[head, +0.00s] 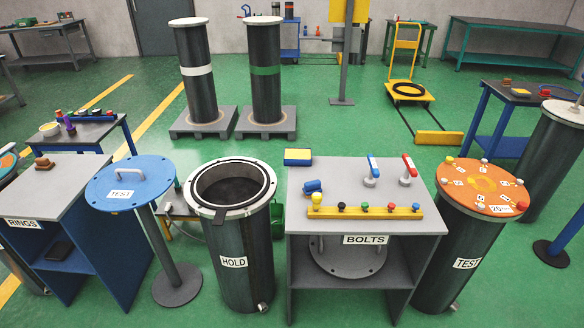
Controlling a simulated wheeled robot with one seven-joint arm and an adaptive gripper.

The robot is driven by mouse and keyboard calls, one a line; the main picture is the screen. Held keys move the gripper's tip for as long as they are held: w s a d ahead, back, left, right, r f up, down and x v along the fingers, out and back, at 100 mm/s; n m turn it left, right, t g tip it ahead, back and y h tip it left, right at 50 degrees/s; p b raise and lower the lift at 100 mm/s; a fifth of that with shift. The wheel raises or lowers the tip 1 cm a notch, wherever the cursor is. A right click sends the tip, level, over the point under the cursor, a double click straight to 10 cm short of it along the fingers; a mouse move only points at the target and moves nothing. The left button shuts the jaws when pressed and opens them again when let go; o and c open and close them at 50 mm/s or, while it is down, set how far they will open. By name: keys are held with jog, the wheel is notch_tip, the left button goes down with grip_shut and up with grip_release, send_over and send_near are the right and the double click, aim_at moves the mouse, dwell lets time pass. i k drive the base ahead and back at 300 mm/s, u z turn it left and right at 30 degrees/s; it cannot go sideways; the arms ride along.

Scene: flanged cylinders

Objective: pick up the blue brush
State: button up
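A blue-handled tool (373,166) stands on the grey top of the BOLTS table (335,172), toward the back right. It has a tilted blue handle over a round grey foot and looks like the blue brush, though its bristles cannot be made out. A similar red-handled tool (408,166) stands just right of it, apart from it. A short blue cylinder (313,187) lies near the table's left side. My gripper is not in view.
A yellow strip with several coloured knobs (365,212) runs along the table's front. The open HOLD cylinder (232,250) stands left, and the orange-topped TEST cylinder (468,240) right. A yellow-and-blue block (297,157) is at the back left corner.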

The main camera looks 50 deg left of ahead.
aim_at(311, 187)
jog(key=k, duration=0.45)
jog(key=u, duration=2.1)
jog(key=i, duration=0.1)
jog(key=z, duration=0.15)
